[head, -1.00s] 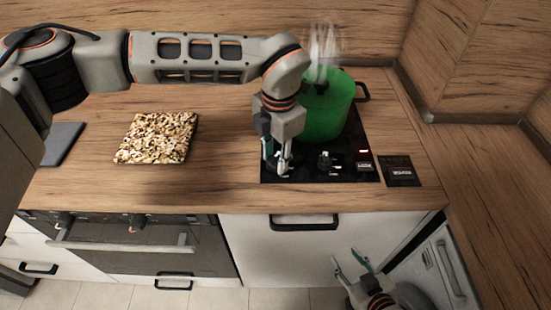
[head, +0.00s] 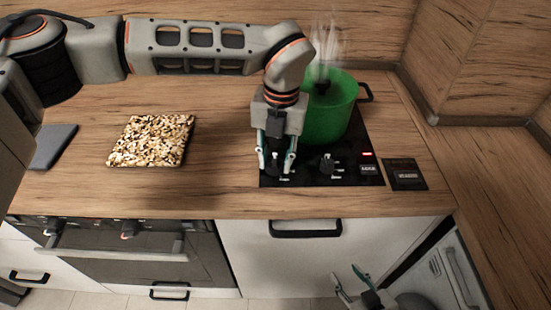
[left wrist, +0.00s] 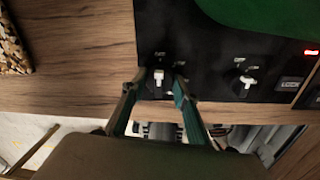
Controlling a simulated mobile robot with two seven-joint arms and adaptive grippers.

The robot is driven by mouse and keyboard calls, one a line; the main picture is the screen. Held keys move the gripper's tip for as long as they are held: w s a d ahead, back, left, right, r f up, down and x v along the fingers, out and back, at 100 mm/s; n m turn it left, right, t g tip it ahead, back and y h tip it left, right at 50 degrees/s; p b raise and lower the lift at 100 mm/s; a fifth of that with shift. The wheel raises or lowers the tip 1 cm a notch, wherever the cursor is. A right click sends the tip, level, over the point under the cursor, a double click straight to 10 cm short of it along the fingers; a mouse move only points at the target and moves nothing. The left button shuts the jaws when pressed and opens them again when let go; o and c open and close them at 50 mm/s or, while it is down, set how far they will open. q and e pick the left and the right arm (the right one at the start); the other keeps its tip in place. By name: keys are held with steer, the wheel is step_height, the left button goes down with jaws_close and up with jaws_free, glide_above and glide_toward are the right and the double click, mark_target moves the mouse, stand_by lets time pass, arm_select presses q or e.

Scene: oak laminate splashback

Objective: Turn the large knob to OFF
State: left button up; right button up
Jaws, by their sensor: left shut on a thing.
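The black hob panel (head: 350,176) has two dark knobs with light pointers near its front edge. My left gripper (head: 275,165) points down over the left knob (head: 274,171), one finger on each side, and is shut on it. The left wrist view shows this knob (left wrist: 158,80) between the fingertips, its white pointer roughly upright in the picture. The right knob (head: 327,163) stands free and also shows in the left wrist view (left wrist: 246,84). The labels are too small to read. My right gripper (head: 350,279) is open and empty, low in front of the cabinets.
A steaming green pot (head: 328,112) stands on the hob close behind my left gripper. A red light (head: 367,154) glows on the panel. A small black plate (head: 405,174) lies right of the hob, and a speckled board (head: 152,141) lies left. Clear worktop separates board and hob.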

mark_target(278, 163)
stand_by(0.4)
arm_select(q)
steer(key=o, duration=1.1)
steer(key=shift+r, duration=0.1)
steer(key=r, duration=1.2)
steer(key=shift+d, duration=0.35)
steer(key=shift+s+f, duration=0.15)
